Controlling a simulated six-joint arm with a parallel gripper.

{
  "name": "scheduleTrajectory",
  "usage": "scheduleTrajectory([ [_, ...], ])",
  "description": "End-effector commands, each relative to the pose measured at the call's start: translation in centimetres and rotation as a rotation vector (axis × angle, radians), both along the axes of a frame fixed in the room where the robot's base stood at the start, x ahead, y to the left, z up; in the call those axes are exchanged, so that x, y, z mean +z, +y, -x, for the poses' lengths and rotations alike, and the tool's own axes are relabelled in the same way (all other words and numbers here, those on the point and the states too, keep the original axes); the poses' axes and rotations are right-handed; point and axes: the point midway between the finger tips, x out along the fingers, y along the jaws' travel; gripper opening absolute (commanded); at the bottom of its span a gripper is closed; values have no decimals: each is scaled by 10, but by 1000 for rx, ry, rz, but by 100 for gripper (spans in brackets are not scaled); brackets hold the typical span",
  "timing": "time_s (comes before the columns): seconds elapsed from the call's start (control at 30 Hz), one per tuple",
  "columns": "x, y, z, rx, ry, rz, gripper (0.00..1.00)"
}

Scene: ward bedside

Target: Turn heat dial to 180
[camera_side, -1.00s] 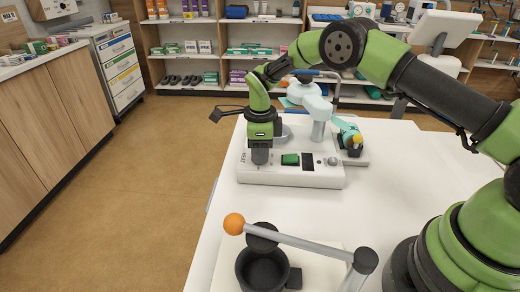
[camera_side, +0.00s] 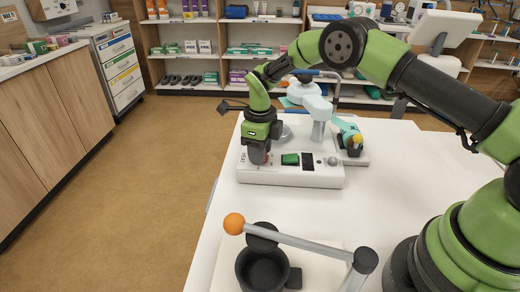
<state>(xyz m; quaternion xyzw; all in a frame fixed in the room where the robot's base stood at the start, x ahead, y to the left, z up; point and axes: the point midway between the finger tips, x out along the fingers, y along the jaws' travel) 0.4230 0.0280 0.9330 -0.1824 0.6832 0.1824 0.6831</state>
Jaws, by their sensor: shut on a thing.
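The heat unit (camera_side: 318,181) is a low white box near the far left part of the white table. The word HEAT is printed on its left end, next to my gripper. My gripper (camera_side: 259,157) points down at the unit's left end and is shut on the heat dial, which it covers almost wholly. A little red shows beside the jaws. The dial's pointer and scale are too small or hidden to read. To the right on the panel are a green switch (camera_side: 290,159), a dark display (camera_side: 308,160) and a small round knob (camera_side: 332,161).
A grey lever with an orange ball (camera_side: 234,223) and a black cup (camera_side: 262,269) stand at the front of the table (camera_side: 413,168). A teal and yellow item (camera_side: 352,139) and a pale grey stand (camera_side: 319,112) are behind the unit. The table's right middle is clear.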

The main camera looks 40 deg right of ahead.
Motion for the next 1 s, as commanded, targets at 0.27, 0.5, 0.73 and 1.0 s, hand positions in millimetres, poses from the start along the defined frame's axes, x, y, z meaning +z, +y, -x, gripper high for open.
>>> scheduleTrajectory([
  [0.27,1,0,0,-1,0,0,60],
  [0.5,1,0,0,1,0,0,60],
  [0.73,24,0,-1,1,-4,-1,60],
  [1.0,77,0,-1,0,-4,0,60],
])
